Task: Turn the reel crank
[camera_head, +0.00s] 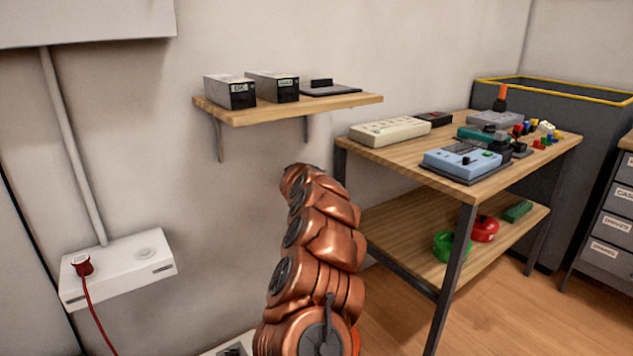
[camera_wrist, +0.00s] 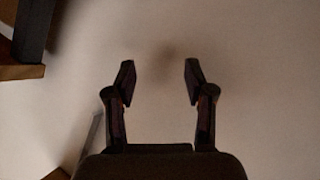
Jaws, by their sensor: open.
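I cannot make out a reel crank in either view. In the head view, a green ring-shaped thing (camera_head: 452,245) and a red one (camera_head: 484,228) lie on the lower shelf of the workbench; I cannot tell whether either is a reel. My gripper (camera_wrist: 160,74) shows in the wrist view with its two fingers apart, open and empty, facing a plain pale wall (camera_wrist: 255,70). In the head view my copper arm stands in the middle, and the gripper itself is not seen there.
A wooden workbench (camera_head: 385,155) with several devices stands right of my arm. A wall shelf (camera_head: 345,101) holds boxes above it. A white wall box (camera_head: 125,270) with a red plug (camera_head: 82,265) is at left. A dark bin (camera_head: 570,130) and drawers (camera_head: 615,200) stand at right.

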